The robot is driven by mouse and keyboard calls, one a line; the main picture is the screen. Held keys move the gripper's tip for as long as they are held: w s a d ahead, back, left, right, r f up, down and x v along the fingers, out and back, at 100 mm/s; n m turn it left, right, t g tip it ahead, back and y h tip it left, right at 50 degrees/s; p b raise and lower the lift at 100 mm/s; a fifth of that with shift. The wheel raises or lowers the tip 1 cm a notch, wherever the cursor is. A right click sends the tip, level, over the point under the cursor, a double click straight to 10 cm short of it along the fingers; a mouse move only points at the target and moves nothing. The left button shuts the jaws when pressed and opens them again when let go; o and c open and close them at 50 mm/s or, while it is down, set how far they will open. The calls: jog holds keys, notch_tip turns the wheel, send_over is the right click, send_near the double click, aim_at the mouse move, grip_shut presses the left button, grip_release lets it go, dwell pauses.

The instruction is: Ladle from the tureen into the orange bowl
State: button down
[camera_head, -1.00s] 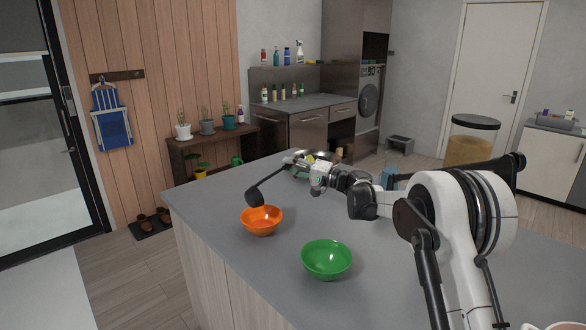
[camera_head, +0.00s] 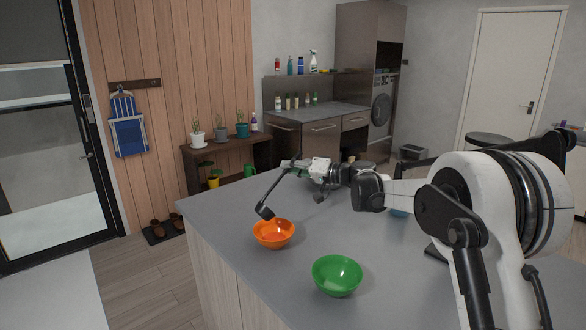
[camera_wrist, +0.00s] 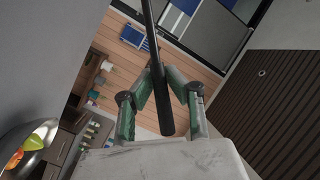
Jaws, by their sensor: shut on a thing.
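My gripper (camera_head: 292,165) is shut on the handle of a black ladle (camera_head: 270,194), and the wrist view shows the handle (camera_wrist: 164,100) between the green fingers. The ladle's head hangs just above the back left rim of the orange bowl (camera_head: 274,236) and looks tipped on its side. I cannot tell whether the ladle holds anything or what is inside the orange bowl. The tureen is mostly or wholly hidden behind my gripper in the head view. A shiny metal vessel with red, orange and green contents, likely the tureen (camera_wrist: 45,132), shows at the wrist view's left edge.
A green bowl (camera_head: 337,276) stands on the grey counter (camera_head: 230,219), in front and right of the orange bowl. My arm spans the counter's right side. The counter's left edge runs close to the orange bowl. Potted plants stand on a shelf (camera_head: 228,150) behind.

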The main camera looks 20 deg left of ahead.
jog(key=shift+s+a+r+n+t+h+p, duration=0.1)
jog(key=shift+s+a+r+n+h+p, duration=0.2)
jog(key=shift+s+a+n, duration=0.5)
jog(key=shift+s+a+r+n+t+h+p, duration=0.1)
jog(key=shift+s+a+r+n+h, duration=0.3)
jog(key=shift+s, duration=0.65)
jog(key=shift+s+a+r+n+t+h+p, duration=0.15)
jog(key=shift+s+a+n+h, duration=0.25)
jog(key=shift+s+a+n, duration=0.4)
jog(key=shift+s+a+f+n+t+h+b, duration=0.7)
jog(key=shift+s+a+f+n+h, duration=0.55)
jog(key=shift+s+a+n, duration=1.55)
jog(key=shift+m, duration=0.8)
jog(key=shift+s+d+r+p, duration=0.1)
jog(key=shift+s+r+p, duration=0.1)
jog(key=shift+r+p, duration=0.45)
jog(key=shift+s+d+r+p, duration=0.1)
jog(key=shift+s+r+p, duration=0.1)
jog(key=shift+r, duration=0.9)
jog(key=shift+s+d+r+p, duration=0.15)
jog(key=shift+r+p, duration=0.3)
jog(key=shift+r, duration=0.4)
